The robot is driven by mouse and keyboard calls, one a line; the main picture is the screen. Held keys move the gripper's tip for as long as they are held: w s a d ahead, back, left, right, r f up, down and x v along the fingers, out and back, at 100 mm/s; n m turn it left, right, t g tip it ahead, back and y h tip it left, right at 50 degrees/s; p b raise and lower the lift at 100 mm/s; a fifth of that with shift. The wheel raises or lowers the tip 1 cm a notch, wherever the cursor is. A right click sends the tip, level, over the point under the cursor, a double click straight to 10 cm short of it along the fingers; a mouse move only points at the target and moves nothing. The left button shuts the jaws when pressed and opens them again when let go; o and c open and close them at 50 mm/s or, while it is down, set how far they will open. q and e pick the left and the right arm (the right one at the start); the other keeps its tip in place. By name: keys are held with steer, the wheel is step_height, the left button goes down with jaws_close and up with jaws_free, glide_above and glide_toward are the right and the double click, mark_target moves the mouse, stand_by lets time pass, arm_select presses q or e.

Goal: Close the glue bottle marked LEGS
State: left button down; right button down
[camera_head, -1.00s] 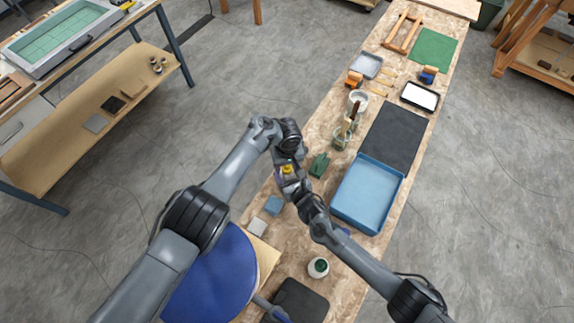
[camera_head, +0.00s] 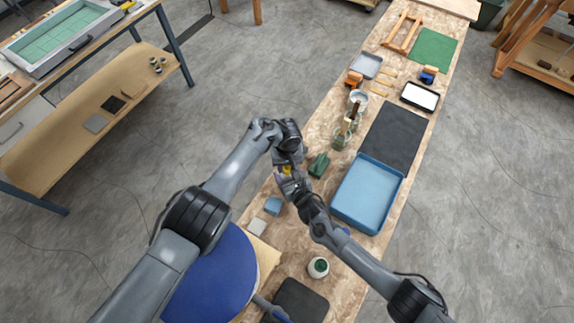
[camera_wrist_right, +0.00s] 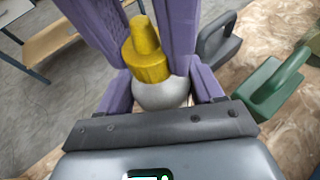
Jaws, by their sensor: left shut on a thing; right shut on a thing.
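A white-grey bottle (camera_wrist_right: 162,94) with a yellow nozzle-shaped cap (camera_wrist_right: 147,52) stands between purple fingers in the right wrist view. My right gripper (camera_wrist_right: 163,88) is shut around the bottle's body. My left gripper (camera_wrist_right: 143,58) comes down from above, its two purple fingers on either side of the yellow cap and shut on it. In the head view, a little yellow of the cap (camera_head: 286,170) shows between the two grippers, which meet at the table's left edge. The marking on the bottle is not visible.
A green tool (camera_head: 319,165) lies close to the right of the grippers. A blue tray (camera_head: 368,194) stands farther right. Jars with brushes (camera_head: 341,137) stand behind.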

arm_select(q)
steer(key=m, duration=1.4)
steer(key=shift+m, duration=0.3)
steer(key=m, duration=0.5)
steer(key=shift+f, duration=0.1)
steer(key=c, duration=0.6)
jaws_free()
steer(key=shift+c, duration=0.2)
step_height(320, 180, up, 12)
